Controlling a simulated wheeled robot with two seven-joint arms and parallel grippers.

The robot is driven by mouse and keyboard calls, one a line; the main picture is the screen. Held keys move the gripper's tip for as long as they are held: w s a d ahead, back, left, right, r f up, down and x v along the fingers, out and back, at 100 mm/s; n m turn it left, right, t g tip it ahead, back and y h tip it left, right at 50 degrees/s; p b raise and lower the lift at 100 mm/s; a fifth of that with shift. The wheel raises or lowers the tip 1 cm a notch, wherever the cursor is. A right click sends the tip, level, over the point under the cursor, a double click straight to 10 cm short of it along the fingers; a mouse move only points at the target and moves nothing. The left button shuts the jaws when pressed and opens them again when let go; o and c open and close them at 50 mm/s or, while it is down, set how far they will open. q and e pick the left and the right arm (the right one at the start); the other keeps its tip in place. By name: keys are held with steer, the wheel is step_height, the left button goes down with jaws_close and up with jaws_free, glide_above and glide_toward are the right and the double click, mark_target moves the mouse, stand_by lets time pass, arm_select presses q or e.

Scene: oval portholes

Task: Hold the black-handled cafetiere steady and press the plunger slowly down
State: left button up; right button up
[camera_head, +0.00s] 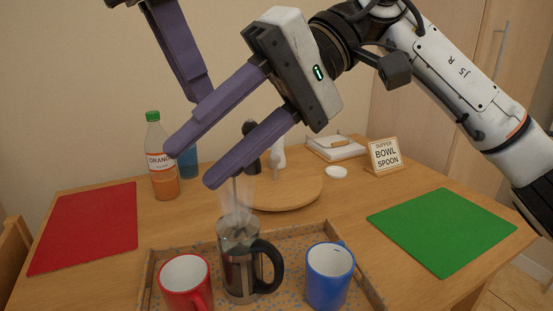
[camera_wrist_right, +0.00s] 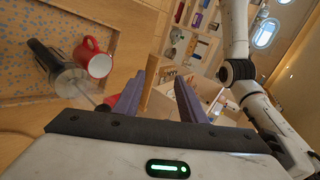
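The glass cafetiere (camera_head: 232,262) with a black handle (camera_head: 272,268) stands upright on a patterned tray (camera_head: 290,240). Its thin plunger rod (camera_head: 235,192) sticks up from the lid, and its top is hidden behind a purple finger. My right gripper (camera_head: 190,166) is open above the cafetiere. In the right wrist view the right gripper (camera_wrist_right: 158,98) is open with nothing between its fingers. The cafetiere (camera_wrist_right: 66,76) lies to the left there, its rod reaching toward a dark knob beside the left finger; I cannot tell whether they touch. My left gripper (camera_head: 185,60) shows only partly at the top.
A red mug (camera_head: 184,284) and a blue mug (camera_head: 330,275) flank the cafetiere on the tray. Behind are an orange bottle (camera_head: 160,165), a round wooden board (camera_head: 285,195) and a sign (camera_head: 385,156). Red (camera_head: 85,228) and green (camera_head: 440,225) mats lie at the sides, bare.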

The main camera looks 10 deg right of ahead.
step_height(320, 180, down, 9)
steer(key=d+n+t+h, duration=0.2)
steer(key=n+h, duration=0.2)
steer(key=h, duration=0.2)
steer(key=n+t+h, duration=0.1)
steer(key=n+h, duration=0.1)
steer(key=h, duration=0.2)
glide_above(276, 276)
step_height(276, 276, down, 4)
steer(key=shift+w+d+f, duration=0.15)
steer(key=shift+w+f, duration=0.45)
steer(key=shift+f, duration=0.2)
steer(key=shift+m, duration=0.3)
step_height(276, 276, down, 10)
steer(key=shift+r, duration=0.1)
jaws_close()
